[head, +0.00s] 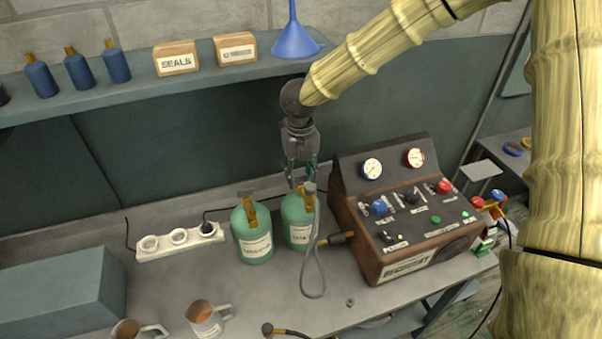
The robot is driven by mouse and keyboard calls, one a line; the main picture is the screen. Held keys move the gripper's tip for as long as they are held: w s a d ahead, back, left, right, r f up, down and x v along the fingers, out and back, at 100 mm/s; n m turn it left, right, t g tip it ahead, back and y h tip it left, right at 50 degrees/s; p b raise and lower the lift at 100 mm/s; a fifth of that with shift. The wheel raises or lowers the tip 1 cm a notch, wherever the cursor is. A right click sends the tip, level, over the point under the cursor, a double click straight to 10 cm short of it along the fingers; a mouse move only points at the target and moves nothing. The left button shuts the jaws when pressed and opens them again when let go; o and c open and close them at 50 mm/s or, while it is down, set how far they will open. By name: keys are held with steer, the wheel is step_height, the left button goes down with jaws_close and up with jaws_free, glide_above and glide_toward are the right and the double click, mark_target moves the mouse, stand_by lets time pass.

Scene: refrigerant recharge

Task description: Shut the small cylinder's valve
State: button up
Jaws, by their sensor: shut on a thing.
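Two small green cylinders with brass-coloured valves stand side by side on the bench. The left one (254,238) is free of my gripper. The right one (297,233) stands directly below my gripper (301,183). My gripper points down, its fingers closed at the top of the right cylinder, on its valve (301,198). The fingertips and the valve handle are small and partly hidden, so the handle's angle cannot be told. The labels are too small to read fully.
A recharge machine (398,215) with gauges and knobs stands close on the right. A socket strip (178,241) lies to the left. Mugs (208,318) stand at the front. A shelf (137,88) with bottles, boxes and a blue funnel (294,38) is above.

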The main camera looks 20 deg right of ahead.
steer(key=o, duration=1)
steer(key=shift+w, duration=0.1)
steer(key=shift+r, duration=0.1)
step_height(320, 180, up, 12)
steer(key=shift+d, duration=0.15)
